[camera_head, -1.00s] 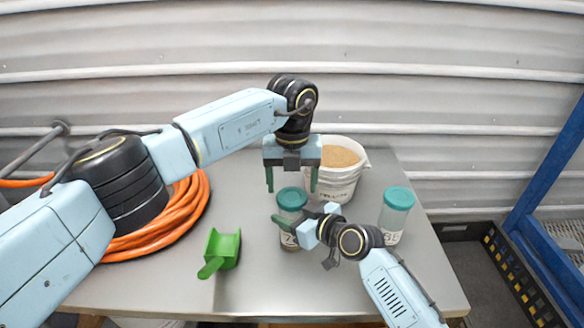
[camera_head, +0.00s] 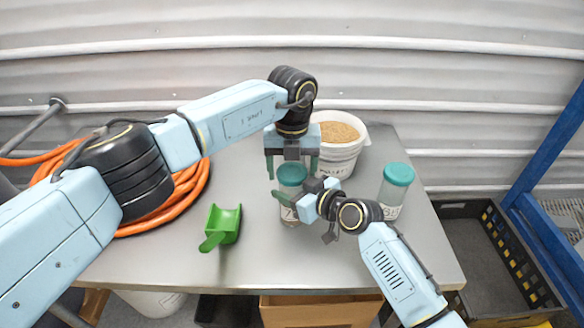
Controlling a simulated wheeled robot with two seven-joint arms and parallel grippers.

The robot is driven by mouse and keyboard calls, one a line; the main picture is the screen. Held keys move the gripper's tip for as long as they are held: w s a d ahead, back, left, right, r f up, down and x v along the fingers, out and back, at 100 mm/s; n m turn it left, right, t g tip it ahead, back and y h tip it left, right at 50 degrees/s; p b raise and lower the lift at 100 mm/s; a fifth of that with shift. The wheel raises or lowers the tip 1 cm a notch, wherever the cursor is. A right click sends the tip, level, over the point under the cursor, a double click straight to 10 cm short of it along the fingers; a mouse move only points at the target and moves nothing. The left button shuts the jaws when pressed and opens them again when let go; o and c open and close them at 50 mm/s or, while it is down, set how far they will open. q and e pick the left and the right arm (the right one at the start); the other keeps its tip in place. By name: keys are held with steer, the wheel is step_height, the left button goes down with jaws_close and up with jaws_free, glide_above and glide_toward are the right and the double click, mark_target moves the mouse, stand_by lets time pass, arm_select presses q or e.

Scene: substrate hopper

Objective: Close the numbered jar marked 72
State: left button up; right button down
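A clear jar (camera_head: 290,215) with a teal lid (camera_head: 292,174) stands on the table near the middle; a 7 shows on its partly covered label. The lid sits on top of the jar. My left gripper (camera_head: 291,175) points down from above, open, with one finger on each side of the lid and a gap to it. My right gripper (camera_head: 285,198) is at the jar's upper body from the right, one green finger across its front. Its other finger is hidden, so its grip on the jar cannot be told.
A second teal-lidded jar (camera_head: 394,193) stands to the right. A white bucket of pellets (camera_head: 338,158) is behind the jar. A green scoop (camera_head: 222,227) and an orange hose coil (camera_head: 190,205) lie left. The front of the table (camera_head: 290,268) is clear.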

arm_select(q)
steer(key=shift+o, duration=1)
steer(key=shift+r, duration=2.3)
steer(key=shift+o, duration=0.3)
steer(key=o, duration=0.3)
